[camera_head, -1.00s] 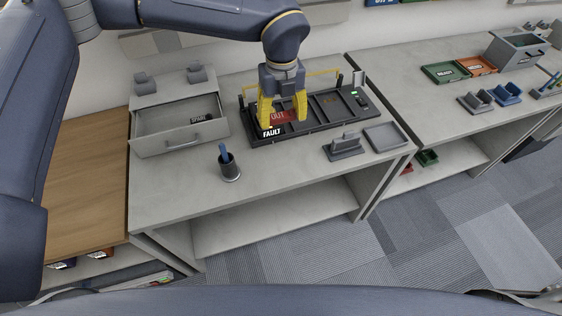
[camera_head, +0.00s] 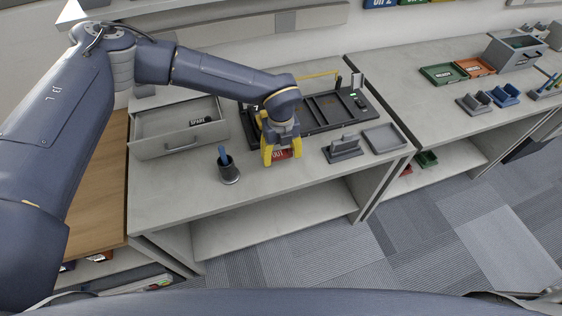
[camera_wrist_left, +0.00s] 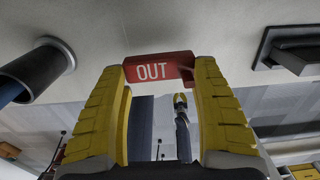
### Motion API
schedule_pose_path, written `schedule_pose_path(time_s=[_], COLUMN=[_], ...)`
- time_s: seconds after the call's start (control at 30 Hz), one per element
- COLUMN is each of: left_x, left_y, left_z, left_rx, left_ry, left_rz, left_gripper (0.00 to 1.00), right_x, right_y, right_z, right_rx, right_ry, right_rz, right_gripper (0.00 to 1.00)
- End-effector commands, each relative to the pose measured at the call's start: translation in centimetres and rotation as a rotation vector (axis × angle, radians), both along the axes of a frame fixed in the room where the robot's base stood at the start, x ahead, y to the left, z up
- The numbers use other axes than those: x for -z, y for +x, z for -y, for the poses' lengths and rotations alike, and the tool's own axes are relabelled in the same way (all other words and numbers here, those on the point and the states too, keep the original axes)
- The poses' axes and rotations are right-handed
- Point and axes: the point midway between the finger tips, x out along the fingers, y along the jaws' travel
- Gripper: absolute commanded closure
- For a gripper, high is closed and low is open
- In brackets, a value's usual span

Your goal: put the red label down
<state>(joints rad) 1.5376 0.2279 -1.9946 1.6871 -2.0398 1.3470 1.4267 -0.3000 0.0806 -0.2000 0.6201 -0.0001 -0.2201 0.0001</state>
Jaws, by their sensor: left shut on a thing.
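The red label (camera_head: 283,155), printed "OUT", is between the yellow fingers of my left gripper (camera_head: 282,160), near the front edge of the grey counter. In the left wrist view the red label (camera_wrist_left: 158,68) spans the gap between the two fingertips (camera_wrist_left: 160,75), and my left gripper is shut on it. Whether the label touches the counter I cannot tell. The black compartment tray (camera_head: 338,118) lies just behind the gripper, its left part hidden by my arm.
A dark cup (camera_head: 230,172) with a blue pen stands left of the gripper. A grey holder (camera_head: 345,151) and a shallow grey tray (camera_head: 385,138) stand right. An open drawer unit (camera_head: 165,143) is at the left, with a "SPARE" label in it. Bare counter lies between cup and holder.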

Motion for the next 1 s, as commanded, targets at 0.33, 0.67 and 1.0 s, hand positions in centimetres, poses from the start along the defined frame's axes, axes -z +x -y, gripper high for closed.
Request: schedule_pose_path(time_s=[0.33,0.67,1.0], left_x=[3.2,4.2,4.5], left_y=[-0.1,0.0,0.0], left_z=[0.0,0.0,0.0], left_rx=[0.0,0.001,0.0], left_ry=[0.001,0.0,0.0], left_rz=[-0.003,0.0,0.0], left_gripper=[0.53,0.53,0.15], right_x=[0.0,0.0,0.0], right_y=[0.0,0.0,0.0], right_z=[-0.1,-0.1,-0.1], right_rx=[0.0,0.001,0.001], right_ry=[0.001,0.001,0.001], right_rz=[0.0,0.0,0.0], right_gripper=[1.0,1.0,1.0])
